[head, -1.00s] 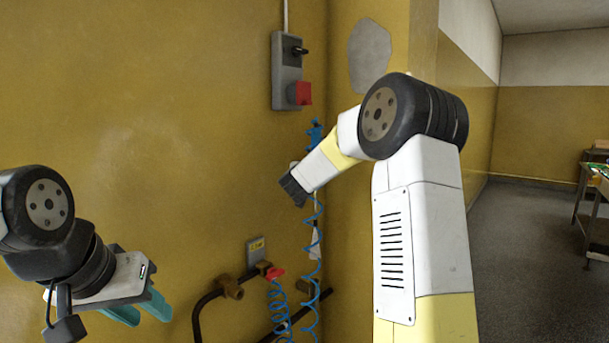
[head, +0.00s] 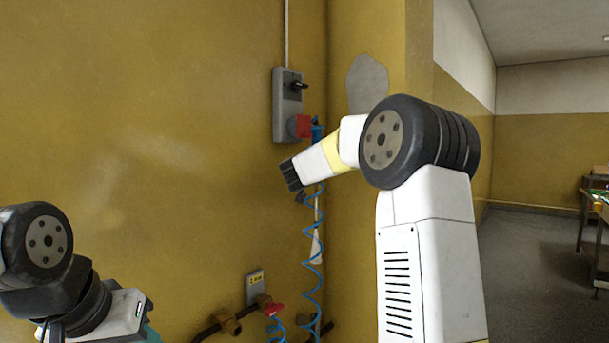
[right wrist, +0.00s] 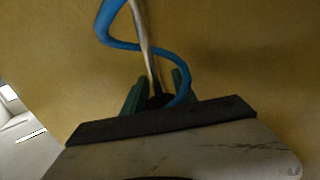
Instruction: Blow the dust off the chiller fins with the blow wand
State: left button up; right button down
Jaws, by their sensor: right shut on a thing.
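The blow wand shows as a blue upper part (head: 317,131) just above my right forearm in the head view, with a blue coiled hose (head: 313,240) hanging below. My right gripper (right wrist: 155,90) is shut on the wand; in the right wrist view its green fingers stand on either side of a dark part of it. A pale rod (right wrist: 144,42) and a blue loop of hose run up from there. My left gripper (head: 150,334) is at the lower left, mostly cut off by the frame. The chiller fins are not in view.
Brass pipe fittings (head: 229,322) and a red valve handle (head: 274,309) are low on the wall. A wall corner stands behind my right arm; open floor (head: 535,260) lies right.

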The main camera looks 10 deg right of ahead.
notch_tip(320, 180, up, 2)
jog(key=shift+r, duration=0.1)
dwell(0.4)
